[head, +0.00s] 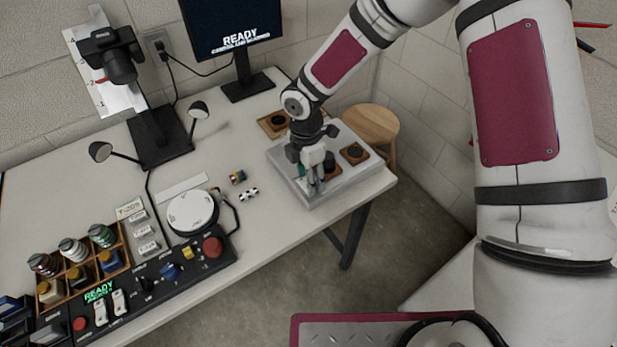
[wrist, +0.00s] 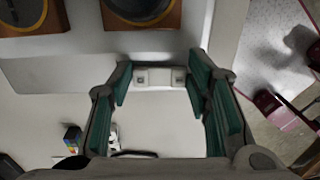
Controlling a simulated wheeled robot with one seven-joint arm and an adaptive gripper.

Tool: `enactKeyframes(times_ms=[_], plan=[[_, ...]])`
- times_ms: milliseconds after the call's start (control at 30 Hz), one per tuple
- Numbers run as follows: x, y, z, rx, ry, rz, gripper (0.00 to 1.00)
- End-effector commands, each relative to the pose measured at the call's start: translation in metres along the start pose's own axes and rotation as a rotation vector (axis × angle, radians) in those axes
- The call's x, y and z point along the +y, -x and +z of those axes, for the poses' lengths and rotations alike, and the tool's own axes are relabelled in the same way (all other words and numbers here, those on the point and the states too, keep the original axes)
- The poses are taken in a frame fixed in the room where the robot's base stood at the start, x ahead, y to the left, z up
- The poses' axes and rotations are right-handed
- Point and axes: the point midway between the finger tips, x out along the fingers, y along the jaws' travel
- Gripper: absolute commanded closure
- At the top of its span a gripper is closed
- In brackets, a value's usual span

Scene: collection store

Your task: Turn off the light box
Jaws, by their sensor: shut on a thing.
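The light box (head: 340,187) is a flat pale grey box at the right end of the table; its side also shows in the wrist view (wrist: 60,75). Whether its panel is lit I cannot tell. A small white switch block (wrist: 160,78) sits at its near edge. My gripper (head: 313,184) is over this near edge, pointing down. In the wrist view its green-padded fingers (wrist: 158,88) are on both sides of the switch block and shut on it. In the head view the gripper hides the switch.
Wooden blocks with dark discs (head: 355,153) stand on the light box. Small coloured cubes (head: 237,177), a round white turntable (head: 192,212) and a black control panel (head: 160,275) lie to the left. A monitor (head: 235,30) stands behind, a wooden stool (head: 371,122) beyond the table's right end.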

Motion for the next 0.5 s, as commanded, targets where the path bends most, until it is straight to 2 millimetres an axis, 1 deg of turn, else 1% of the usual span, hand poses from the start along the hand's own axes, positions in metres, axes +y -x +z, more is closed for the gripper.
enactKeyframes(times_ms=[233,267,300,333,500], plan=[[0.0006,0.0004,0.0007,0.000,-0.001,0.002,0.83],[0.0006,0.0004,0.0007,0.000,-0.001,0.002,0.51],[0.0006,0.0004,0.0007,0.000,-0.001,0.002,0.42],[0.0005,0.0004,0.0007,0.000,-0.001,0.002,0.35],[0.0003,0.0003,0.0004,0.000,-0.001,0.002,0.35]])
